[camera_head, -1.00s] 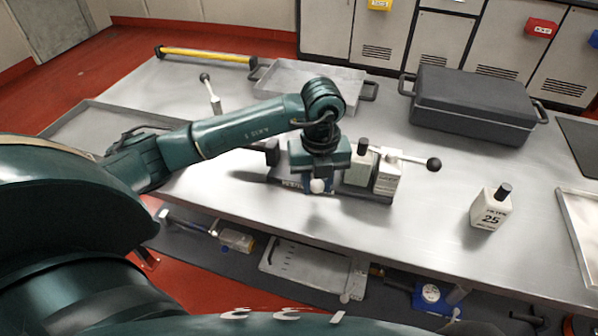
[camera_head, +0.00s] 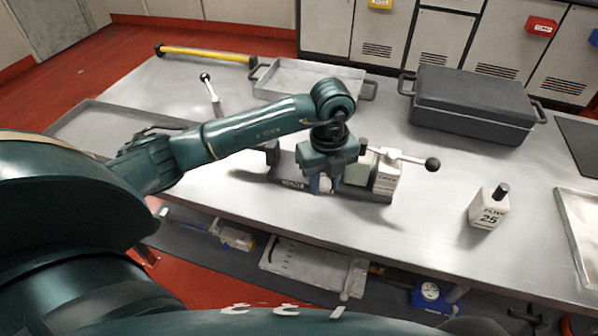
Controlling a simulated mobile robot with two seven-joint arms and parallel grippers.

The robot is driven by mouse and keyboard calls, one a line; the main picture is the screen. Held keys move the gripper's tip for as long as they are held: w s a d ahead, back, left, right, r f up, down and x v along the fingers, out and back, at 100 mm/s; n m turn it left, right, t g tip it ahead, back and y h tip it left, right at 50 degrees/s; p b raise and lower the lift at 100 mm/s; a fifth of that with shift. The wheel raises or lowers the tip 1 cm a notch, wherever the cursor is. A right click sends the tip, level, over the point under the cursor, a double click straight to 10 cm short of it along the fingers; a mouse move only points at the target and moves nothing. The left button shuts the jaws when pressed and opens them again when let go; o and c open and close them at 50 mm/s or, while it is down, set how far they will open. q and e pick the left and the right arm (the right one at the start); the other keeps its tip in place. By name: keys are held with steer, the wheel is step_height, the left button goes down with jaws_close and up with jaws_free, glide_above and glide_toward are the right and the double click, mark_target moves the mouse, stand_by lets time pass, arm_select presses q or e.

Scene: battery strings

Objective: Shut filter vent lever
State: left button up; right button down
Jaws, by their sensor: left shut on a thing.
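A device with a dark base (camera_head: 372,194) and several upright blocks stands in the middle of the metal bench. A pale lever with a black ball knob (camera_head: 432,164) sticks out to the right from its white block (camera_head: 386,177). My left gripper (camera_head: 325,176) points down over the left-middle of the device. It is shut on a small part there, which looks like the filter vent lever but is mostly hidden by the jaws. A white and blue piece (camera_head: 321,184) shows just below the jaws. My right gripper is not in view.
A white bottle labelled 25 (camera_head: 489,208) with a black cap stands to the right. A dark lidded case (camera_head: 472,104) and a metal tray (camera_head: 284,77) are behind. Another upright lever (camera_head: 211,91) stands at the back left. The bench between device and bottle is clear.

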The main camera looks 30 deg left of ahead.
arm_select(q)
steer(key=o, duration=0.9)
step_height(320, 180, up, 7)
steer(key=p, duration=0.5)
steer(key=shift+r+p, duration=0.1)
steer(key=shift+p, duration=0.2)
